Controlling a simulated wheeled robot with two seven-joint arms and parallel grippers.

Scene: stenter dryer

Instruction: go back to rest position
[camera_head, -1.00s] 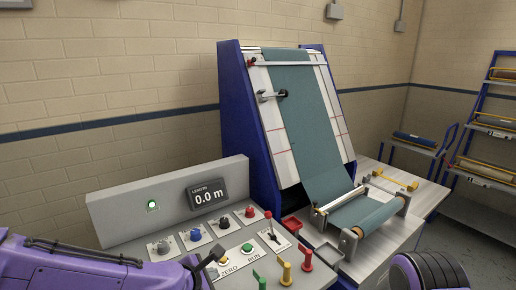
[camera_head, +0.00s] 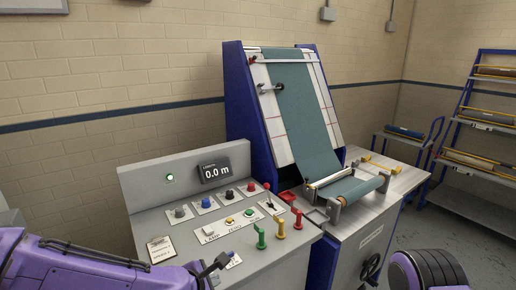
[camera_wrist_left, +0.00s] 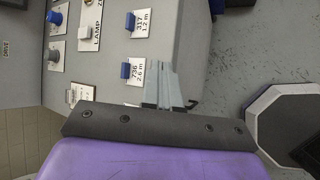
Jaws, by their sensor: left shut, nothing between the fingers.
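My left gripper (camera_head: 214,270) shows low in the head view, at the end of my purple arm, beside the near edge of the grey control console (camera_head: 145,200). In the left wrist view its two grey fingers (camera_wrist_left: 166,88) lie together, empty. They are apart from the console controls as far as I can tell. Part of my right arm (camera_head: 428,270) shows at the lower right of the head view, but its gripper is out of the picture.
The console carries knobs, buttons, a display (camera_head: 216,171) reading 0.0 m, and green, yellow and red levers (camera_head: 279,227). The blue-framed machine (camera_head: 244,100) with teal cloth (camera_head: 310,125) stands behind. Racks (camera_head: 470,150) stand right; open floor (camera_head: 440,235) lies before them.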

